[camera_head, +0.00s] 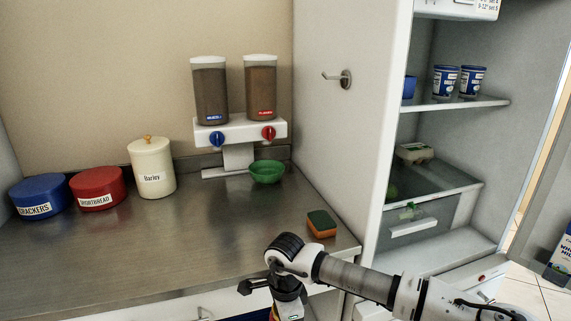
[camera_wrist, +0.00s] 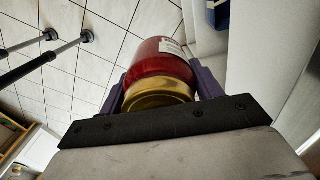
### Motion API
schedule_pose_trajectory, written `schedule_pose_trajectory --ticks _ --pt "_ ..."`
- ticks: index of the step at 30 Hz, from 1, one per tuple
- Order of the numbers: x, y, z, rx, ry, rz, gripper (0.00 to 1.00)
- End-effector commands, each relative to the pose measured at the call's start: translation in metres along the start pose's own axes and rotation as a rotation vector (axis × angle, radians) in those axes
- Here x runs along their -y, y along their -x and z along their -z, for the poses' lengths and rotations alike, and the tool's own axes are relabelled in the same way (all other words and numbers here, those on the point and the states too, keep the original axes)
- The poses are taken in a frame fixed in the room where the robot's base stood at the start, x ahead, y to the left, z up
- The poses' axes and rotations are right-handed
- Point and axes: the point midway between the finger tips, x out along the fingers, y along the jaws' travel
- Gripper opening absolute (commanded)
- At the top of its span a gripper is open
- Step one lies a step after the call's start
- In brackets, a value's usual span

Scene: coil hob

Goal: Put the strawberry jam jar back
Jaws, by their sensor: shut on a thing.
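The strawberry jam jar (camera_wrist: 162,62), red with a gold lid and a pale label, is in the wrist view. My gripper (camera_wrist: 165,85) is shut on it, with one finger on each side near the lid. The lid end is nearest the wrist camera. In the head view my gripper (camera_head: 274,290) is low at the front edge of the counter, partly hidden by my own arm, and the jar cannot be made out clearly there. The open fridge (camera_head: 455,103) stands at the right, with blue-and-white cups (camera_head: 446,80) on a shelf.
The counter (camera_head: 200,235) holds a sponge (camera_head: 321,223), a green bowl (camera_head: 266,172), a barley canister (camera_head: 152,168), a red tin (camera_head: 97,188) and a blue tin (camera_head: 38,195). A two-hopper dispenser (camera_head: 239,132) is on the wall. The fridge has an egg carton (camera_head: 414,153) and a clear drawer (camera_head: 412,228).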

Motion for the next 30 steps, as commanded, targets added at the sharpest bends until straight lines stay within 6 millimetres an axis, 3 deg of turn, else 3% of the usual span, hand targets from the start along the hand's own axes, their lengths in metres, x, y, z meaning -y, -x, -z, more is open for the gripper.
schedule_pose_trajectory --ticks 12,21,24,30 --pt "0.023 -0.131 0.006 -0.002 0.717 -0.002 0.24" --pt "0.039 -0.214 0.011 -0.003 1.188 -0.002 0.24" --pt "0.042 -0.233 0.012 -0.003 1.297 0.000 0.24" --pt "0.041 -0.232 0.011 0.001 1.298 0.004 0.24"
